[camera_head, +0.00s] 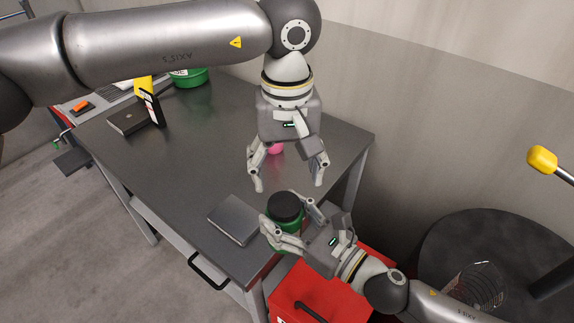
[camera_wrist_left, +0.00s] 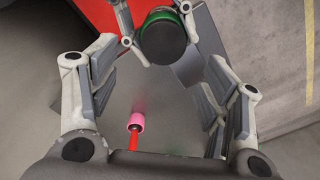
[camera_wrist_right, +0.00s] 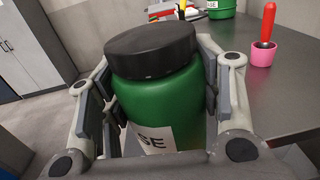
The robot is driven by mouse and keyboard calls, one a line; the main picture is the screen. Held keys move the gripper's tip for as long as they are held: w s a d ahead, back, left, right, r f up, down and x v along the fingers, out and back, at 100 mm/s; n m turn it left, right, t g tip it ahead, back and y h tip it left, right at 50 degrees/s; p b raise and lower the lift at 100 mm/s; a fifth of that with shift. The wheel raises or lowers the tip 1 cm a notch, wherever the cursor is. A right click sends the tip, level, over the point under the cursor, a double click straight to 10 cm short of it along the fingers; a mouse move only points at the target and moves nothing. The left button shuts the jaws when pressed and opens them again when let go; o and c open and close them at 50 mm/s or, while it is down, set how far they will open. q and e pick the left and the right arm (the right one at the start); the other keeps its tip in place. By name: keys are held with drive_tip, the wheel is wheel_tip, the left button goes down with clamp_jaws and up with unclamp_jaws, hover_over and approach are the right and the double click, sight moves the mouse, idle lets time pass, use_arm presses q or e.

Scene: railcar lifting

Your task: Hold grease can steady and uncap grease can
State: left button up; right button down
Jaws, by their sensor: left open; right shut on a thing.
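The grease can is green with a black cap and a white label. In the head view its black cap (camera_head: 285,206) shows at the near right of the table, with the cap on. In the right wrist view the green can (camera_wrist_right: 155,105) stands upright between my fingers. My right gripper (camera_head: 291,222) is shut on the can's body from the side. My left gripper (camera_head: 289,186) is open and empty, pointing down above the table, just behind and above the cap. In the left wrist view the cap (camera_wrist_left: 164,40) is at the top, beyond the fingers and not between them.
A pink cup (camera_wrist_left: 137,120) with a red-handled tool stands under my left gripper. A grey flat box (camera_head: 234,219) lies left of the can. A red cabinet (camera_head: 330,290) is in front. Another green container (camera_head: 190,78) stands at the back. The middle of the table (camera_head: 200,150) is clear.

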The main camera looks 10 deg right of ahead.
sight(286, 203)
use_arm(q)
drive_tip(key=shift+a+f, duration=0.1)
drive_tip(key=shift+f, duration=3.85)
